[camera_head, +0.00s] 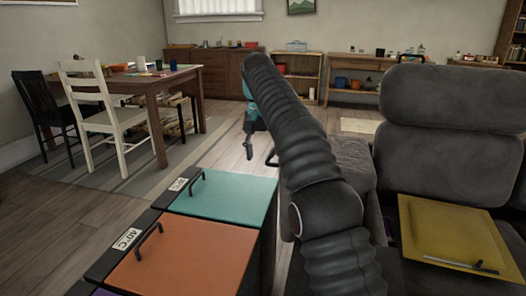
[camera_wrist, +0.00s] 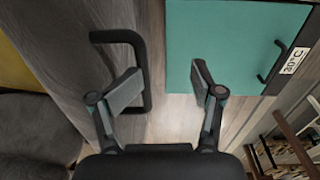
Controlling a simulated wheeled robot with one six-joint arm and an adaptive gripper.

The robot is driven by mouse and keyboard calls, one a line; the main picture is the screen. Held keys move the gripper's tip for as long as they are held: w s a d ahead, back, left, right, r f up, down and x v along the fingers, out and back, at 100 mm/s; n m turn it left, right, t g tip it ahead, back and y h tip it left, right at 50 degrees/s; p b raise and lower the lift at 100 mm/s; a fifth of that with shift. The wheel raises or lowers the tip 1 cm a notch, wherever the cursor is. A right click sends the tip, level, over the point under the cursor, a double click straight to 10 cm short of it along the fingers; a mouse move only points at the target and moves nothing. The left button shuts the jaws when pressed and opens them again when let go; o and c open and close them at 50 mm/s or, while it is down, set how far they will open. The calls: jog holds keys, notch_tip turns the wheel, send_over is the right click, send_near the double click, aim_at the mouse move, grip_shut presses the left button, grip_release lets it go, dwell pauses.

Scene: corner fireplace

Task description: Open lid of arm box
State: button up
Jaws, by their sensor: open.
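The arm box lid appears as a grey wood-grained panel (camera_wrist: 85,50) at the left of the wrist view. Its black loop handle (camera_wrist: 138,50) stands along the panel's right side. My gripper (camera_wrist: 163,86) is open, its fingers spread wide. The left finger overlaps the handle's loop in the picture, and the handle's long bar shows between the two fingers. I cannot tell whether the finger touches it. The right finger is clear of the handle, towards the teal lid. In the head view, my arm hides much of the grey box (camera_head: 352,160), and the lid looks shut.
A teal lid (camera_head: 222,197) and an orange lid (camera_head: 185,258) with black handles lie left of my arm. A grey sofa (camera_head: 450,100) with a yellow panel (camera_head: 455,235) is at right. A table (camera_head: 145,82) and a white chair (camera_head: 100,120) stand farther left.

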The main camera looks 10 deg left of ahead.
jog(key=shift+w+d+f, duration=0.1)
jog(key=shift+d+f, duration=0.15)
jog(key=shift+f, duration=0.25)
jog(key=shift+d+r, duration=0.25)
jog(key=shift+d, duration=0.25)
jog(key=d, duration=2.2)
jog(key=d+f+b, duration=0.1)
jog(key=d, duration=0.1)
jog(key=d+f+b, duration=0.1)
jog(key=d+f, duration=0.1)
jog(key=d+f+b, duration=0.1)
jog(key=d+f, duration=0.1)
jog(key=shift+d+f, duration=0.15)
jog(key=shift+d, duration=0.25)
jog(key=shift+a, duration=0.15)
